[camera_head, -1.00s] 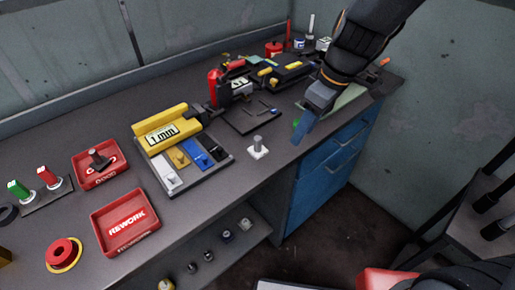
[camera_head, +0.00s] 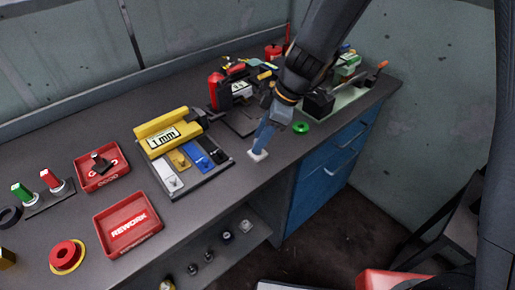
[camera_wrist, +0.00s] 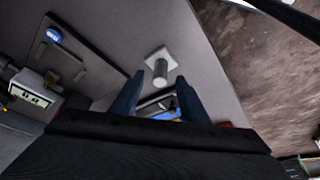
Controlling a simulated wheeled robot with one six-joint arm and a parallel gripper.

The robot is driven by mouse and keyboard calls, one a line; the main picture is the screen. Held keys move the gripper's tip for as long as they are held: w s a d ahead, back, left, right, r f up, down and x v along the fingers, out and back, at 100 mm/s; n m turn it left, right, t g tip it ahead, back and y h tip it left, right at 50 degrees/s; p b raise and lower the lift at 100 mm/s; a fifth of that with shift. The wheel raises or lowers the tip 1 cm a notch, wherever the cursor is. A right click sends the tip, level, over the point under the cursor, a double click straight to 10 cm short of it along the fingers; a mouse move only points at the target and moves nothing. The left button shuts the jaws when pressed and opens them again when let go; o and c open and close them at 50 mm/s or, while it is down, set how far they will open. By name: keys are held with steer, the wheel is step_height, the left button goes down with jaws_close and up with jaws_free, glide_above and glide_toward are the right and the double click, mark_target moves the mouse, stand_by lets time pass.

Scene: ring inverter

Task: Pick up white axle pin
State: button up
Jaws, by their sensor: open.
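The axle pin (camera_wrist: 160,70) is a pale grey-white cylinder on a white square base. In the wrist view it lies just beyond and between my two spread fingertips. In the head view only its white base (camera_head: 258,155) shows clearly, near the front edge of the bench; my gripper hides the upright part. My gripper (camera_head: 262,142) is open, with its blue fingers pointing down over the base. In the wrist view the open fingers (camera_wrist: 158,92) have nothing visible held between them. I cannot tell whether they touch the pin.
A dark tray with a yellow "1 mm" block (camera_head: 168,132) and coloured slots lies to the left. Red trays, including the REWORK tray (camera_head: 127,223), stand further left. A green ring (camera_head: 301,127) lies to the right of my gripper. The bench's front edge is close.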

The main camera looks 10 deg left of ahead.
steer(key=shift+x, duration=1.25)
steer(key=shift+d, duration=0.1)
jaws_close()
steer(key=shift+r, duration=0.15)
